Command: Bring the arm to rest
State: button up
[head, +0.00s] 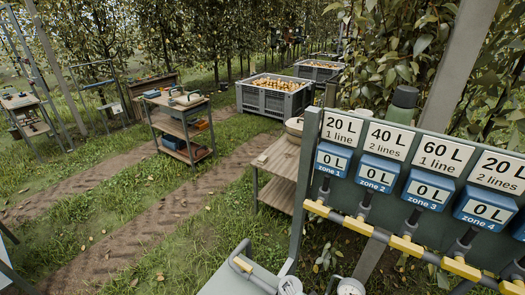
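Neither my arm nor my gripper shows in the head view. What the gripper holds, if anything, cannot be seen. The task names no other object.
A panel (375,185) with litre signs, blue zone counters and yellow-handled valves fills the right front. A wooden bench (277,170) stands behind it. A tool cart (182,128) and grey crates of pears (272,112) stand farther back. The dirt tracks (140,222) at left are clear.

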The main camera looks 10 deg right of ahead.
jog(key=s+a+r+n+t+y, duration=0.1)
jog(key=s+a+r+n+t, duration=0.15)
jog(key=a+r+n, duration=0.35)
jog(key=s+a+r+n+t+y, duration=0.1)
jog(key=s+a+r+n+t, duration=0.15)
jog(key=a+n, duration=0.4)
notch_tip(320, 180, up, 21)
jog(key=a+p, duration=0.2)
jog(key=p, duration=1.7)
jog(key=shift+s+r, duration=0.2)
jog(key=shift+s, duration=0.25)
jog(key=shift+a+m, duration=0.1)
jog(key=shift+m, duration=0.15)
